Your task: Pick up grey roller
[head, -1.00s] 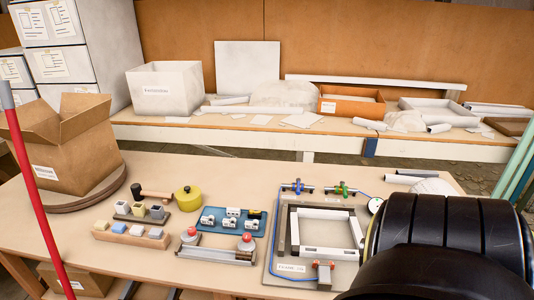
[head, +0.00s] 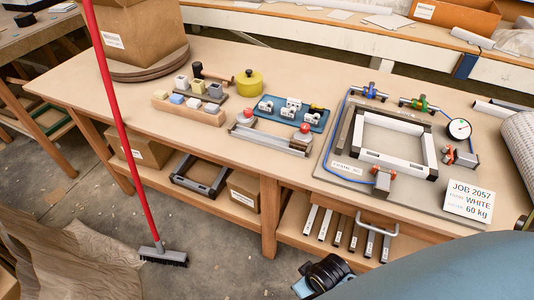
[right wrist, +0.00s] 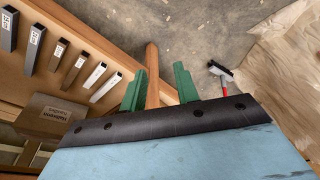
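I cannot surely pick out the grey roller. A tool with a dark head and wooden handle (head: 213,75) lies at the table's back left, beside a yellow round thing (head: 249,83); it may be a mallet or a roller. A large grey-white mesh roll (head: 519,142) lies at the table's right end, partly cut off and hidden. My right gripper (right wrist: 160,87) shows two green fingers set apart, with nothing held between them. It is below table height, facing a table leg and the floor. My left gripper is not in view.
The table (head: 400,85) holds a white frame in a jig (head: 345,135), a blue tray (head: 310,125), a job card (head: 468,200) and a cardboard box (head: 140,40). A red broom (head: 122,120) stands in front. Labelled bars (head: 340,228) lie on the shelf below. My blue arm covers the lower right.

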